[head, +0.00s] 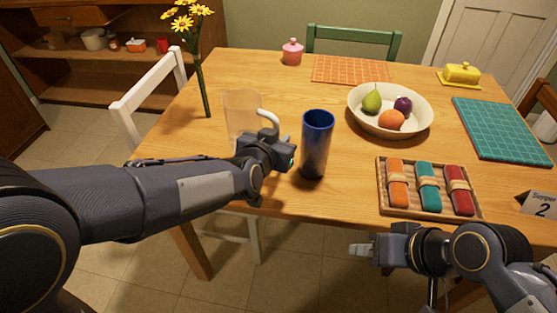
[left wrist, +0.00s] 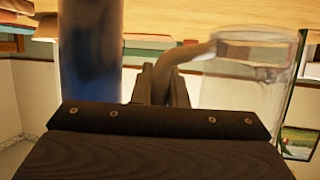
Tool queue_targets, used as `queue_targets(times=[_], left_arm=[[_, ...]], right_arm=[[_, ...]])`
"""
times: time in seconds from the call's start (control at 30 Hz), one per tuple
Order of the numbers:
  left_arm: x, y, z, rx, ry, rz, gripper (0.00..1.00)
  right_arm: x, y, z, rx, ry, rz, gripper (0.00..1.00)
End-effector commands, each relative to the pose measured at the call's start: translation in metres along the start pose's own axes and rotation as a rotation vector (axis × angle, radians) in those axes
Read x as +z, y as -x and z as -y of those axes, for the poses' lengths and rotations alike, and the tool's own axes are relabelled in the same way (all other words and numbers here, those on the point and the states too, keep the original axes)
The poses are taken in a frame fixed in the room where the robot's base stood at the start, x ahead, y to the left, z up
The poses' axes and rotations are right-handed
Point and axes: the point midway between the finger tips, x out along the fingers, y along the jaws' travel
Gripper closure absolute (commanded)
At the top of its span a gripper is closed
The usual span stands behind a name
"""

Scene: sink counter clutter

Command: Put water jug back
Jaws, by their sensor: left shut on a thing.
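The water jug (head: 241,113) is a clear, pinkish see-through vessel with a pale curved handle, at the near left of the wooden table in the head view. My left gripper (head: 282,148) is at the handle side of the jug and shut on the handle. In the left wrist view the jug (left wrist: 262,85) is at the right, its handle running between the fingers (left wrist: 162,82). I cannot tell whether the jug touches the table. My right gripper (head: 362,249) is off the table's front edge, apart from everything; its finger opening is unclear.
A blue tumbler (head: 316,145) stands close right of my left gripper. A fruit bowl (head: 361,121), a napkin tray (head: 428,210), a teal mat (head: 500,128) and an orange mat (head: 350,69) occupy the right and back.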

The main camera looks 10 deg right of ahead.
Motion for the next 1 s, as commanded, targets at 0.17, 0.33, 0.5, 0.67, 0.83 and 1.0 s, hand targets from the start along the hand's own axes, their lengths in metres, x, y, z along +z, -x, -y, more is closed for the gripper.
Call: queue_targets(times=[0.17,0.33,0.5,0.67,0.83,1.0], left_arm=[[0.005,-0.012,0.003,0.0,-0.001,-0.004,1.0],[0.019,-0.023,0.005,0.0,-0.002,-0.001,1.0],[0.037,-0.03,0.004,0.001,-0.002,-0.002,1.0],[0.036,-0.029,0.004,0.001,-0.001,-0.004,1.0],[0.039,-0.03,0.004,0.001,-0.001,-0.004,1.0],[0.04,-0.031,0.004,0.001,0.0,-0.001,0.74]], right_arm=[[0.002,-0.005,-0.002,0.0,0.0,0.0,0.61],[0.006,-0.012,-0.005,0.0,0.0,-0.001,0.61],[0.009,-0.018,-0.008,0.0,0.0,0.0,0.61],[0.009,-0.017,-0.008,0.0,0.0,0.0,0.61],[0.01,-0.019,-0.009,0.0,0.0,0.0,0.61],[0.01,-0.019,-0.009,0.0,0.0,0.0,0.61]])
